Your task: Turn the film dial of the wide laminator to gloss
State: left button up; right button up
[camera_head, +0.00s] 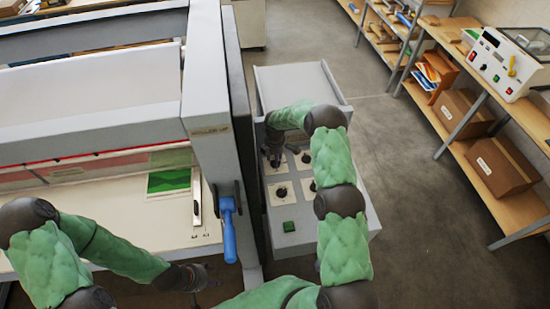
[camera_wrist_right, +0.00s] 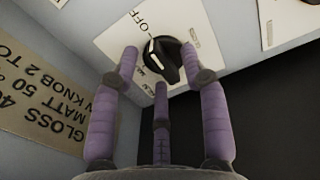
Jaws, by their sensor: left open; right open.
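The wide laminator (camera_head: 90,95) fills the left of the head view, with a grey control box (camera_head: 335,215) at its right side. The box top carries several black dials on pale plates, including one at the near left (camera_head: 281,192). My right gripper (camera_head: 274,154) is open over the far-left dial. In the right wrist view its purple fingers stand spread below and beside this black dial (camera_wrist_right: 163,58). The plate reads OFF; other lettering is partly covered, and I cannot tell which dial is the film dial. My left gripper (camera_head: 200,278) is open, low in front of the laminator.
A tan label (camera_wrist_right: 45,105) with GLOSS and MATT lettering is on the box. A green button (camera_head: 289,226) is near the box's front. A blue-handled lever (camera_head: 228,230) hangs at the laminator's side. Shelves with cartons (camera_head: 500,165) stand right, across clear floor.

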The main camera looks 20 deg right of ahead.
grip_shut()
